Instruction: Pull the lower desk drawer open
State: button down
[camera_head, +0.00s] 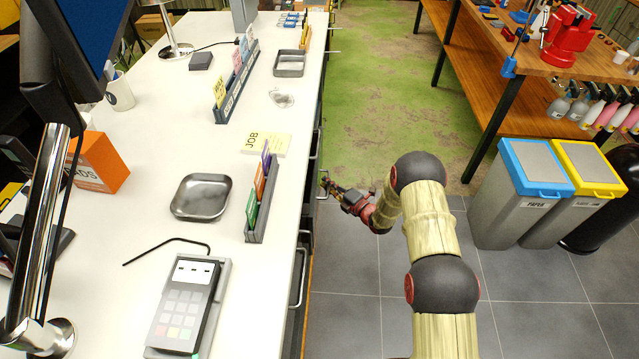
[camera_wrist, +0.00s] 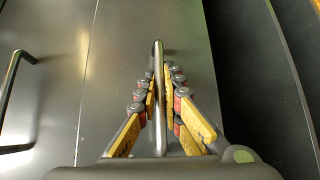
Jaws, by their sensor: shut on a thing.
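My gripper (camera_head: 327,183) is beside the right side of the white desk (camera_head: 225,130), below its top. In the wrist view my gripper (camera_wrist: 160,88) is closed around a slim metal bar handle (camera_wrist: 158,125), with yellow and red finger links on both sides of it. The handle stands on a grey metal drawer front (camera_wrist: 130,45). The desk top hides most of the drawer fronts in the head view, so how far this drawer stands out cannot be told.
Another bar handle (camera_wrist: 12,90) is at the left in the wrist view. A dark panel or gap (camera_wrist: 245,60) lies to the right. The green and grey floor (camera_head: 360,90) beside the desk is clear. Bins (camera_head: 520,200) and a wooden workbench (camera_head: 480,65) stand at the right.

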jog(key=s+d+b, duration=0.1)
jog(key=d, duration=2.5)
jog(key=shift+d+b, duration=0.25)
jog(key=shift+b, duration=0.15)
jog(key=shift+f, duration=0.1)
jog(key=c, duration=1.9)
grip_release()
jog(key=v, duration=1.2)
